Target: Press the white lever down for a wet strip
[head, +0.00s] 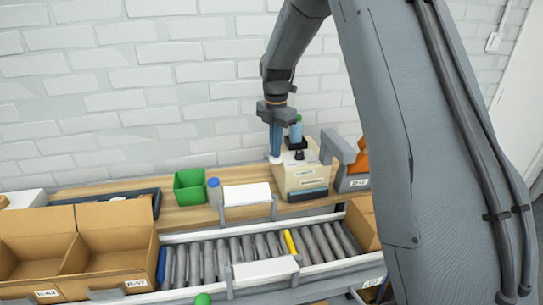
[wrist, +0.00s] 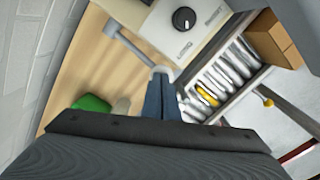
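The beige tape machine (head: 303,175) stands on the wooden bench, with a blue bottle (head: 296,131) on top. In the wrist view the machine (wrist: 205,30) shows a black dial between printed words. Its lever is a grey arm (wrist: 130,45) ending in a rounded white tip (wrist: 161,70); the white tip (head: 274,160) also shows at the machine's left side in the head view. My gripper (head: 275,150) points down with its blue fingers together, nothing between them. In the wrist view the fingertips (wrist: 161,82) overlap the white tip's near edge; whether they touch it I cannot tell.
A green bin (head: 190,187) and a blue-capped bottle (head: 214,193) stand left on the bench. A roller conveyor (head: 205,262) runs in front, with cardboard boxes (head: 100,240) at left. A grey-and-orange tape dispenser (head: 352,165) stands right of the machine.

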